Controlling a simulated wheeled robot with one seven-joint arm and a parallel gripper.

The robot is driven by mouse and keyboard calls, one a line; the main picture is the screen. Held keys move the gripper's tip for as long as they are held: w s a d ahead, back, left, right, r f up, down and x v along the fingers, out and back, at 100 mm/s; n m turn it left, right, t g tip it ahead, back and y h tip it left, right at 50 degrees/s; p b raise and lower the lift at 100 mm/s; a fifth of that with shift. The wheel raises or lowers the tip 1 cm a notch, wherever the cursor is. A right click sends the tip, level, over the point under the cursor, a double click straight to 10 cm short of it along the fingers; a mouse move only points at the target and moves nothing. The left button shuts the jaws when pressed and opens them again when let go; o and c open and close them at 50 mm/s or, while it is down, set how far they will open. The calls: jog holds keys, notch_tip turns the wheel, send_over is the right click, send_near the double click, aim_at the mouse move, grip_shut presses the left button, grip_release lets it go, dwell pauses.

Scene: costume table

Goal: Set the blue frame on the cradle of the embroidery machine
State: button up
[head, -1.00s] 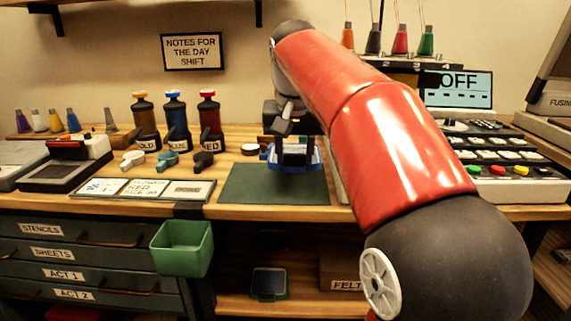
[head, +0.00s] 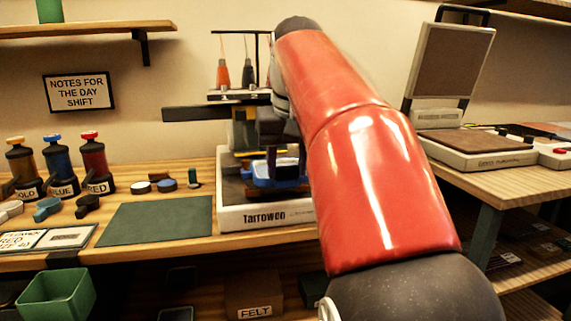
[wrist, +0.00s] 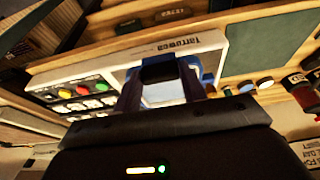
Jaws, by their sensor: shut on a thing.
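The blue frame (head: 262,174) is in my gripper (head: 272,165), in front of the embroidery machine (head: 268,216) labelled Tarrowen. In the wrist view the frame (wrist: 208,80) shows behind the fingers of my gripper (wrist: 158,75), with a pale inside. The fingers are shut on it. The frame appears above the machine's base; whether it touches the cradle I cannot tell, as the cradle is largely hidden behind my gripper and arm. My red arm also covers the machine's right side in the head view.
A green mat (head: 155,221) lies clear on the table left of the machine. Gold, blue and red bottles (head: 94,162) stand further left. A heat press (head: 470,145) stands on the right table. Thread cones (head: 222,73) stand atop the machine.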

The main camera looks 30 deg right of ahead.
aim_at(278, 162)
jog(key=shift+w+d+f, duration=0.2)
jog(key=shift+w+f, duration=0.15)
jog(key=shift+w, duration=0.35)
jog(key=shift+w+d+f, duration=0.2)
jog(key=shift+w+f, duration=0.1)
jog(key=shift+w, duration=0.45)
jog(key=shift+w+d+f, duration=0.2)
jog(key=shift+w+f, duration=0.15)
jog(key=shift+w, duration=0.35)
jog(key=shift+p, duration=0.3)
jog(key=shift+w, duration=0.1)
jog(key=shift+w+d+f, duration=0.15)
jog(key=shift+w+d, duration=0.05)
jog(key=shift+w, duration=0.4)
jog(key=shift+w+d+f, duration=0.15)
jog(key=shift+w, duration=0.5)
jog(key=shift+w+d+f, duration=0.15)
jog(key=shift+w+d, duration=0.05)
jog(key=shift+w, duration=0.4)
jog(key=shift+f+b, duration=0.55)
jog(key=shift+f, duration=0.55)
dwell(0.4)
jog(key=o, duration=1)
jog(key=shift+r, duration=0.1)
